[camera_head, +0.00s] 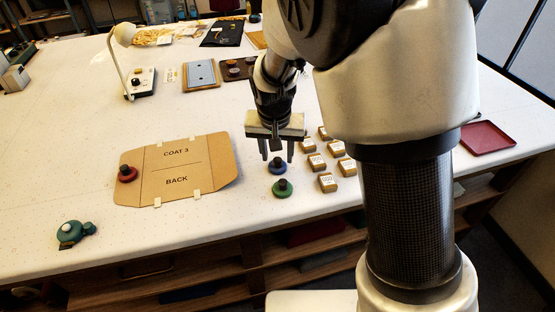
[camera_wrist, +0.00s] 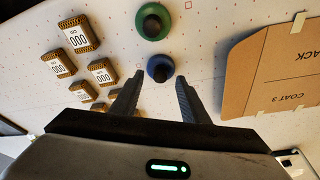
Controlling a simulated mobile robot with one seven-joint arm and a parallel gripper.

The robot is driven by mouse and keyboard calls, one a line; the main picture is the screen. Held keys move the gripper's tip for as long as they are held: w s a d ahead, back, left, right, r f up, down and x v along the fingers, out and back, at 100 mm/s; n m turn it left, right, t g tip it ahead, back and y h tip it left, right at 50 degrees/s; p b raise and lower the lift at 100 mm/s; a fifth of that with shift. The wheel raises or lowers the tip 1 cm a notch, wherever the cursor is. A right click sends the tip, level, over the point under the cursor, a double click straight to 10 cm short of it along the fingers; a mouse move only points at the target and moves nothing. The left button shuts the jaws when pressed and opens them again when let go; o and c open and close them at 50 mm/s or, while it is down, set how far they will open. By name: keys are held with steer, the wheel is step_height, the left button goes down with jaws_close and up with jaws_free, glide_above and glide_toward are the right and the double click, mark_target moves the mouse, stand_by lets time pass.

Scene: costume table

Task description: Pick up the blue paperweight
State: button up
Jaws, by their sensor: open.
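The blue paperweight (camera_head: 277,166) is a round blue disc with a dark knob. It stands on the white table between the cardboard pattern and the small labelled blocks. My gripper (camera_head: 277,157) is open and empty, pointing down, with its fingers close around or just above the blue paperweight in the head view; the exact height is hard to tell. In the wrist view the blue paperweight (camera_wrist: 160,69) lies just beyond the open fingertips (camera_wrist: 157,82), roughly centred between them. A green paperweight (camera_head: 283,188) of like shape stands close by, and shows in the wrist view (camera_wrist: 152,22).
Several labelled blocks (camera_head: 328,182) stand right of the blue paperweight. A cardboard pattern (camera_head: 178,168) lies left, with a red paperweight (camera_head: 127,174) on it. A teal object (camera_head: 72,233) lies at front left, a red tray (camera_head: 487,138) at right, a lamp (camera_head: 126,60) behind.

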steer(key=shift+w+f, duration=0.2)
steer(key=shift+f, duration=0.5)
jaws_close()
steer(key=shift+r, duration=0.15)
